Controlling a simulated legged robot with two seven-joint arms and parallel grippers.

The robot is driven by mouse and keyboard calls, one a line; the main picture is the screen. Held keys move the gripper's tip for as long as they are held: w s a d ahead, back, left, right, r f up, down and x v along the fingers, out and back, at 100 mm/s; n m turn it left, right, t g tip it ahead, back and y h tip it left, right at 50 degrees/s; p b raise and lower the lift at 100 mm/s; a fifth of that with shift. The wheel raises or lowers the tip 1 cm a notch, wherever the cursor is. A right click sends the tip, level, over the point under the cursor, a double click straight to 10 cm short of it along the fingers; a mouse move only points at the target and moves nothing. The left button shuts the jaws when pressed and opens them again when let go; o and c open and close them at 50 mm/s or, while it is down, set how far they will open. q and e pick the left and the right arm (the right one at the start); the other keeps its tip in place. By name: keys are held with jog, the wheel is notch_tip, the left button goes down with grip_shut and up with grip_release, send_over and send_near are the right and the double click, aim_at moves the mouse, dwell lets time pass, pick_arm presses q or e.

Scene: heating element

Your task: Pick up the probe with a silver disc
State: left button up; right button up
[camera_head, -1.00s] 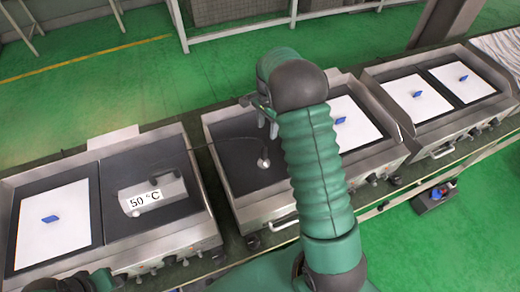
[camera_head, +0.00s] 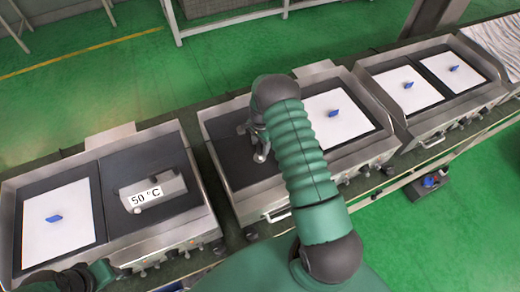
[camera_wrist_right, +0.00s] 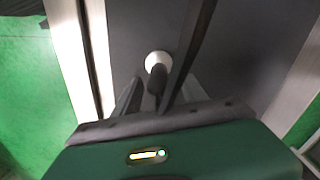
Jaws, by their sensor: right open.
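The probe, with a round silver disc (camera_head: 260,157) at its foot, stands on the dark plate of the middle griddle. In the right wrist view the pale disc (camera_wrist_right: 158,58) and the probe's dark stem show between my right gripper's fingers (camera_wrist_right: 155,88). In the head view my right gripper (camera_head: 256,143) is at the probe, its fingers open around or just beside the stem; contact cannot be told. The arm hides part of the gripper. My left gripper (camera_head: 78,279) shows dark at the lower left, away from the probe, its fingers unclear.
A grey box reading 50 °C (camera_head: 152,192) sits on the left griddle. White sheets with blue pieces lie on the left griddle (camera_head: 55,235), the middle griddle (camera_head: 325,125) and the right griddle. Raised metal rims edge the griddles.

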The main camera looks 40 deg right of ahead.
jog(key=shift+a+f, duration=0.1)
jog(key=shift+f, duration=0.55)
grip_shut()
jog(key=shift+r, duration=0.15)
